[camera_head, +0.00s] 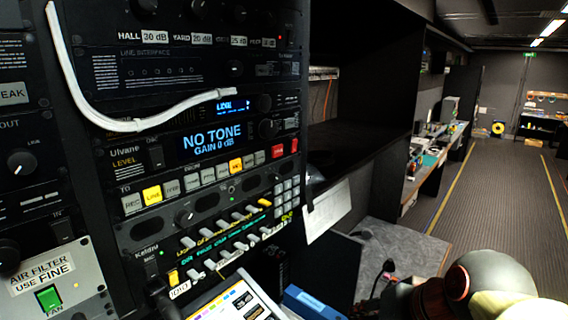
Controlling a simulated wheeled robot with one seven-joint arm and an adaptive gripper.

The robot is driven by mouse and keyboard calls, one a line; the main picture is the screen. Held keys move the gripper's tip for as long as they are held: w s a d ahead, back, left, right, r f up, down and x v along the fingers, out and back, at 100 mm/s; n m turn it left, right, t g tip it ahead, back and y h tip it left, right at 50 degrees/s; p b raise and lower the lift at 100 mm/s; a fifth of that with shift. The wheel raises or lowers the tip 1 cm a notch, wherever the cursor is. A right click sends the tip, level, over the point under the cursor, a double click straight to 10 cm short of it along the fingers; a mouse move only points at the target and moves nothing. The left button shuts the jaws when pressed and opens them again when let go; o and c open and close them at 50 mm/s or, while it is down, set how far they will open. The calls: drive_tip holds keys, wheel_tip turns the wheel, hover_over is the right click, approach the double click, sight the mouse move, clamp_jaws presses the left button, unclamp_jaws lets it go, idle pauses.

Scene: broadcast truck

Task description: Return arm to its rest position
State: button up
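The arm part appears apart from the equipment rack (120,262) on the left.
The rack has a lit "NO TONE" display (212,138), coloured buttons, switches and a hanging white cable (66,62). A paper sheet (328,211) hangs at its right edge. A blue object (312,303) lies below. The aisle floor (506,200) is open toward far workbenches.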

drive_tip(key=s+d+f+b, duration=0.1)
drive_tip(key=s+f+b, duration=0.2)
drive_tip(key=f, duration=0.4)
drive_tip(key=s+d+f+n+h+b, duration=0.1)
drive_tip(key=s+f+b, duration=0.2)
drive_tip(key=f+b, duration=0.2)
drive_tip(key=s+d+f+n+h+b, duration=0.1)
drive_tip(key=s+f+b, duration=0.2)
drive_tip(key=f, duration=0.8)
drive_tip(key=shift+s+g+b, duration=0.25)
drive_tip(key=shift+g+b, duration=0.15)
drive_tip(key=shift+b, duration=0.6)
